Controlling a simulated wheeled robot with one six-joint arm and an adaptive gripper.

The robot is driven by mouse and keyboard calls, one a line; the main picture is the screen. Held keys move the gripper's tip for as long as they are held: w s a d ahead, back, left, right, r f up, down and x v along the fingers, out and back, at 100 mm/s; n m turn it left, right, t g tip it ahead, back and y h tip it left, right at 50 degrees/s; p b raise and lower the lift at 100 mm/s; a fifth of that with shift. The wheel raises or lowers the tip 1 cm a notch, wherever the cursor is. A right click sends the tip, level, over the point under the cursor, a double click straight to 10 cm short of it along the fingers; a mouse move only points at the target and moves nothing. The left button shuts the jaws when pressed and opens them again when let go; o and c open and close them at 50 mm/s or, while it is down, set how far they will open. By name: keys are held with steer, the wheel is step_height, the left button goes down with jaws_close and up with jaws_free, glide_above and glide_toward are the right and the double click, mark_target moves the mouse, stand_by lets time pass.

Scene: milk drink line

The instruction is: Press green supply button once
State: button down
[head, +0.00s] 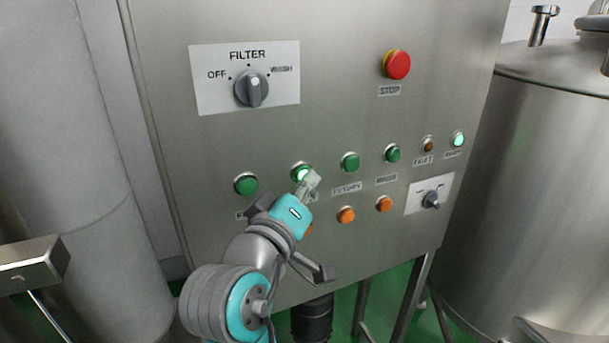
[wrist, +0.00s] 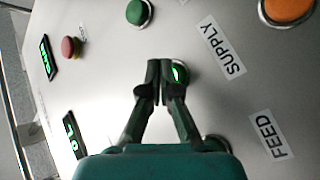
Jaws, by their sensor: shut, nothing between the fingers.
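The green supply button (head: 301,171) glows in the row of buttons on the steel panel. My gripper (head: 311,180) is shut and empty, and its fingers hide the button's lower edge and its label in the head view. In the wrist view, the lit button (wrist: 180,73) shows beside my gripper's tips (wrist: 160,68), left of the SUPPLY label (wrist: 222,50). The fingers cover part of it. I cannot tell whether the tips touch it.
Green buttons (head: 246,184) and (head: 349,162) flank the supply button. An orange button (head: 346,215) sits lower right. The red STOP button (head: 397,64) and FILTER knob (head: 252,88) are higher. A steel tank (head: 540,190) stands at right.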

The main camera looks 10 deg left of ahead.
stand_by(0.6)
steer(key=shift+s+d, duration=0.4)
steer(key=shift+s, duration=0.25)
steer(key=shift+s+d, duration=0.7)
steer(key=shift+s, duration=0.35)
steer(key=shift+s+d, duration=0.7)
steer(key=shift+s, duration=0.35)
steer(key=shift+f, duration=0.1)
